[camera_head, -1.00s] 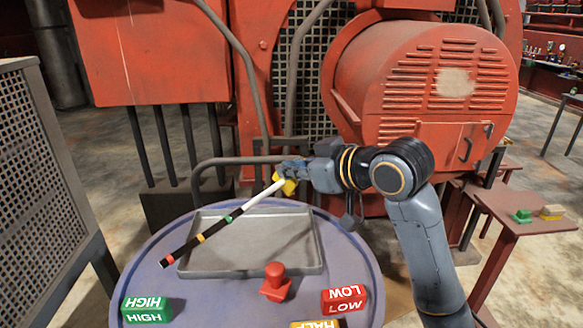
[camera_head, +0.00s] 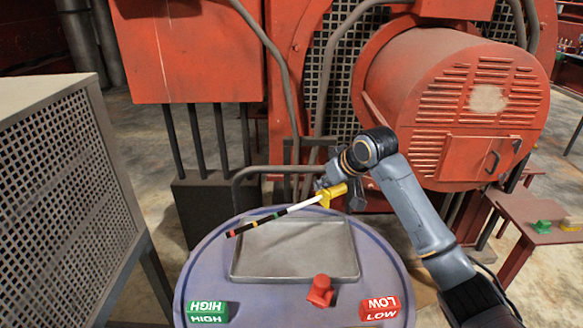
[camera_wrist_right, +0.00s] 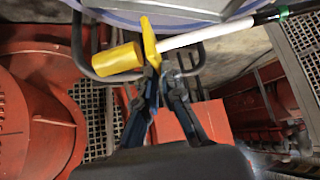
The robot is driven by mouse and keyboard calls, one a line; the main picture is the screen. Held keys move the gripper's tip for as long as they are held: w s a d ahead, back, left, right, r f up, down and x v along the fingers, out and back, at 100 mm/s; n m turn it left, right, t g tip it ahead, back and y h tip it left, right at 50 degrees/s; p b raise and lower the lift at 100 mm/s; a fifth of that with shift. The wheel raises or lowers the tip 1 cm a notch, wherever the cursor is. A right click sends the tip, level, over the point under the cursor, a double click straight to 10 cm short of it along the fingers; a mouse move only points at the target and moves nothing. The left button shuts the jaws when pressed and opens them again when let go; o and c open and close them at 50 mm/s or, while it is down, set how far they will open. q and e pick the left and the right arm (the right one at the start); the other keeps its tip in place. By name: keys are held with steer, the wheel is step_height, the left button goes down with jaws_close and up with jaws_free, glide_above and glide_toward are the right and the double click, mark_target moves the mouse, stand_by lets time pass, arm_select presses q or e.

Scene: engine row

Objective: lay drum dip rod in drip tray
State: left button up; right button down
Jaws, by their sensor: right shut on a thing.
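The drum dip rod (camera_head: 266,218) has a yellow handle, a white section and a black end with coloured bands. My right gripper (camera_head: 322,187) is shut on it by the yellow part beside the white section. The rod is held slanting over the back edge of the grey drip tray (camera_head: 295,252), its banded tip past the tray's back left corner. The right wrist view shows the gripper tips (camera_wrist_right: 163,76) at the yellow crosspiece, beside the yellow handle (camera_wrist_right: 118,60) and white shaft (camera_wrist_right: 205,34). The tray looks empty. My left gripper is not in view.
The tray lies on a round blue-grey drum top (camera_head: 215,262). In front of it stand a red knob (camera_head: 320,291), a green HIGH block (camera_head: 207,312) and a red LOW block (camera_head: 380,308). A bent pipe rail (camera_head: 238,185) is behind. A mesh cabinet (camera_head: 62,205) stands left.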

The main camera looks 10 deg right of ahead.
steer(key=shift+w+d+f, duration=0.25)
steer(key=shift+w+d, duration=0.05)
steer(key=shift+d, duration=0.25)
steer(key=shift+f+m, duration=0.1)
steer(key=shift+m, duration=0.2)
steer(key=shift+d, duration=0.15)
steer(key=shift+f, duration=1.25)
arm_select(q)
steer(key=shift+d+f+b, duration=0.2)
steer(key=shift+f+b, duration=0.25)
steer(key=shift+b, duration=0.4)
arm_select(e)
step_height(320, 180, down, 6)
steer(key=shift+f, duration=0.2)
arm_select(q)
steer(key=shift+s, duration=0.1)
arm_select(e)
steer(key=c, duration=1.4)
jaws_free()
steer(key=shift+f, duration=0.1)
